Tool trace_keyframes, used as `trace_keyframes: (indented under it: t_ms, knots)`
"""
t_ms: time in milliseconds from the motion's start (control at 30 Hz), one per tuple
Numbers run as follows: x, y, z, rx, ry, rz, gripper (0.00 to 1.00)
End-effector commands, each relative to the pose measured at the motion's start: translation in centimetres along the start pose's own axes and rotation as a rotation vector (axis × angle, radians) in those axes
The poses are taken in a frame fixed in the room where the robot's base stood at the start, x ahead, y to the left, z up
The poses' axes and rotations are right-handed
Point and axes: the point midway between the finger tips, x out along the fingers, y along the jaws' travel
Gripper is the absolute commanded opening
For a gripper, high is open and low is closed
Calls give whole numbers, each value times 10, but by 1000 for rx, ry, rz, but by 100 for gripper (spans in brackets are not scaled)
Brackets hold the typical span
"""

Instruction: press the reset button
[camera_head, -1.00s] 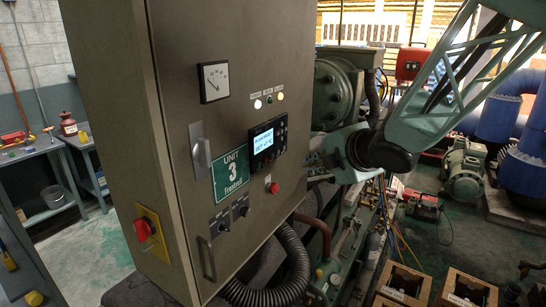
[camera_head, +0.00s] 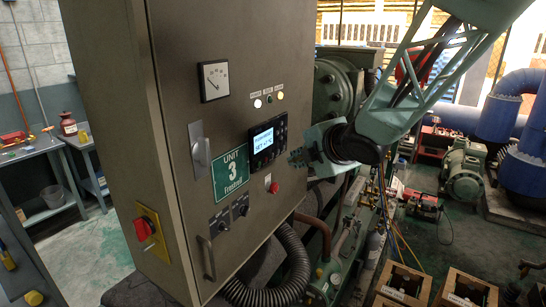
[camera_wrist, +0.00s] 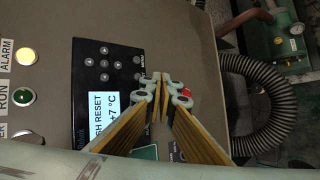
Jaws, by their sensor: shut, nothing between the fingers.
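A small red button (camera_head: 274,187) sits on the front of the brown control cabinet (camera_head: 170,100), below the controller. Its label is too small to read. In the wrist view the red button (camera_wrist: 187,92) shows just beside the fingertips, partly hidden by a finger. My gripper (camera_head: 293,158) is shut and empty, right of the controller and above the red button. In the wrist view my fingertips (camera_wrist: 163,80) meet between the controller and the red button.
Indicator lamps (camera_head: 269,99) and a gauge (camera_head: 214,80) are higher on the cabinet. A door handle (camera_head: 206,258) and a red rotary switch (camera_head: 143,229) are lower left. A black corrugated hose (camera_head: 290,270) curves below. Green machinery (camera_head: 335,90) stands behind my gripper.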

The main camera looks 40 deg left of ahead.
Motion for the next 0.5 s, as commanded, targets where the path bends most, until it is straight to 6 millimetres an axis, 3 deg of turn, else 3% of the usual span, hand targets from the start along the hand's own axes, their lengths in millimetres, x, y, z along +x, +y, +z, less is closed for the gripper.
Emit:
trace_keyframes:
  t_ms: [500]
  knots:
    - [24, 18, -19, 0, 1, 0, 0]
